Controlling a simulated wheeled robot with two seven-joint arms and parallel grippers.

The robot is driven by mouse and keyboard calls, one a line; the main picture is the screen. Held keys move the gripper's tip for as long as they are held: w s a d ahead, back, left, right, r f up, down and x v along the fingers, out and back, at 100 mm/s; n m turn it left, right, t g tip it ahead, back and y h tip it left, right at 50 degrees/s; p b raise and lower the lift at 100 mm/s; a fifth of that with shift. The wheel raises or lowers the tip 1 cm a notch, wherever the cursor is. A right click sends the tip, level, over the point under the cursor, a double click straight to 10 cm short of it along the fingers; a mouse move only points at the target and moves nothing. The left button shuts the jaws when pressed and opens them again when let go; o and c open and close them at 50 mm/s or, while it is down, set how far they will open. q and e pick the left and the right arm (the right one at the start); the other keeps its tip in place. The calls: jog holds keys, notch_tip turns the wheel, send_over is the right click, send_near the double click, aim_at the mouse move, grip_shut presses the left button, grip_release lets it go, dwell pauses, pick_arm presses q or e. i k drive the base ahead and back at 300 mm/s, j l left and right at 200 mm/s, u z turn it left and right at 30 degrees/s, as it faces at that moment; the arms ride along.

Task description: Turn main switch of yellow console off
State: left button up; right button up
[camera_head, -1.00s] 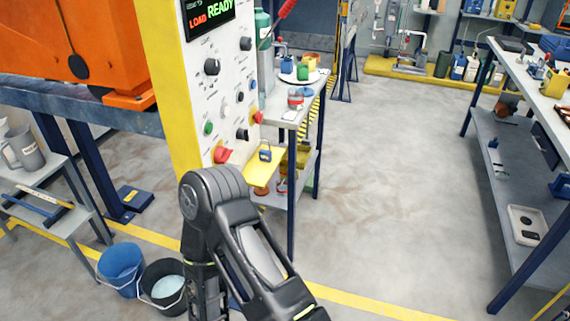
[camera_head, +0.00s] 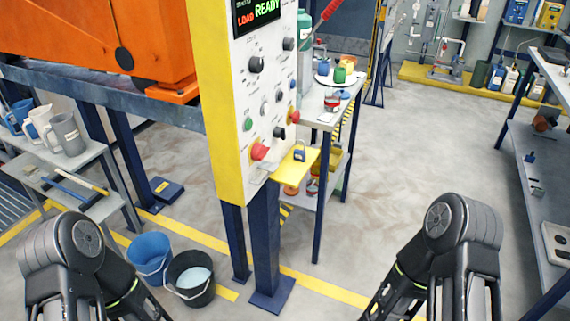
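The yellow console (camera_head: 231,184) stands on dark blue legs near the picture's middle. Its white front panel holds a display (camera_head: 256,10) reading "LOAD READY" and several knobs and buttons. A red knob (camera_head: 259,151) sits low on the panel, and a second red knob (camera_head: 294,117) sits on its right edge. A black knob (camera_head: 256,64) is higher up. I cannot tell which one is the main switch, and the labels are too small to read. Links of both my arms show at the bottom left and bottom right, apart from the console. Both grippers are out of view.
A blue bucket (camera_head: 149,257) and a black bucket (camera_head: 190,279) stand on the floor left of the console legs. A yellow shelf with a blue padlock (camera_head: 299,152) juts out below the panel. A shelf with jugs (camera_head: 66,134) is at left. The floor to the right is open.

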aim_at(259, 151)
jog(key=i+l, duration=0.1)
jog(key=l, duration=0.45)
jog(key=i+l, duration=0.1)
jog(key=l, duration=0.5)
jog(key=i+l+u, duration=0.1)
jog(key=l, duration=0.45)
jog(key=i+l, duration=0.15)
jog(key=l, duration=0.4)
jog(key=l+u, duration=0.1)
jog(key=l, duration=0.5)
jog(key=i, duration=0.05)
